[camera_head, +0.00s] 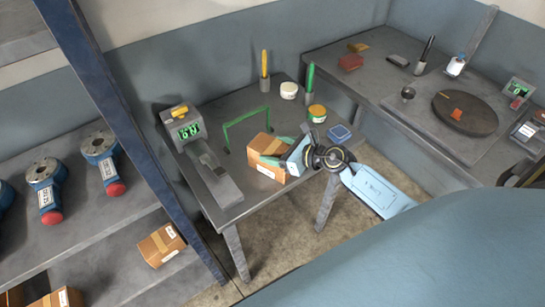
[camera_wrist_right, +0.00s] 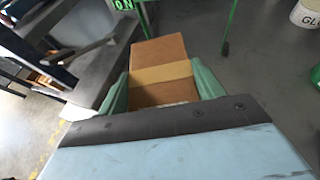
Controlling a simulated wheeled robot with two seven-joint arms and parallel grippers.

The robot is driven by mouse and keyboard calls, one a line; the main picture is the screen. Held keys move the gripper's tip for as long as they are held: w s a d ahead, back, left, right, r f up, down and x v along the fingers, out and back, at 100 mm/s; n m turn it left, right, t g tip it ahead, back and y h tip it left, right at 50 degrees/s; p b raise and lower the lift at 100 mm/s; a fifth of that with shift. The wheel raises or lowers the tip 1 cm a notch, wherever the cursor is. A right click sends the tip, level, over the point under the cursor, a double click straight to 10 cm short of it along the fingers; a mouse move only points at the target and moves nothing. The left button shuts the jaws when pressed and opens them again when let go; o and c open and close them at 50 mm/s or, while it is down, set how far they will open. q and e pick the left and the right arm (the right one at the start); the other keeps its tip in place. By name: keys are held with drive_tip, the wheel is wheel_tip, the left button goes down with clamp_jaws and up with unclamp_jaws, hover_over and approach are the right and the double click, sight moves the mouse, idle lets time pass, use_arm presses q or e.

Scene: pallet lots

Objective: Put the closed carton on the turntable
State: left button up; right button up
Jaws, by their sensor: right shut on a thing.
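A brown closed carton (camera_head: 265,172) with a tape strip is at the front edge of the small grey table. It also shows in the right wrist view (camera_wrist_right: 158,50). My right gripper (camera_head: 276,150) is shut on it, with a green finger on either side in the wrist view (camera_wrist_right: 162,88). I cannot tell whether the carton touches the table or hangs just above it. The dark round turntable (camera_head: 478,118) is on the right-hand bench, with a small orange-red piece (camera_head: 457,114) on it. My left gripper is not in view.
Around the carton on the small table (camera_head: 233,108) are a green frame (camera_head: 228,135), a scale with a green display (camera_head: 188,130), jars, and yellow and green upright items. The bench also holds a bottle (camera_head: 456,66) and a knob (camera_head: 408,92). Other cartons (camera_head: 162,244) sit on the left shelf.

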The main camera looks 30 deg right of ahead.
drive_tip(key=c, duration=0.3)
wheel_tip(320, 180, up, 10)
drive_tip(key=p, duration=0.5)
drive_tip(key=s+a+r+b, duration=0.5)
drive_tip(key=a+r+b, duration=0.2)
drive_tip(key=a+r, duration=0.1)
drive_tip(key=shift+s+a+r+y+b, duration=0.3)
drive_tip(key=shift+s+r, duration=0.05)
drive_tip(key=shift+r, duration=0.25)
drive_tip(key=shift+n, duration=0.3)
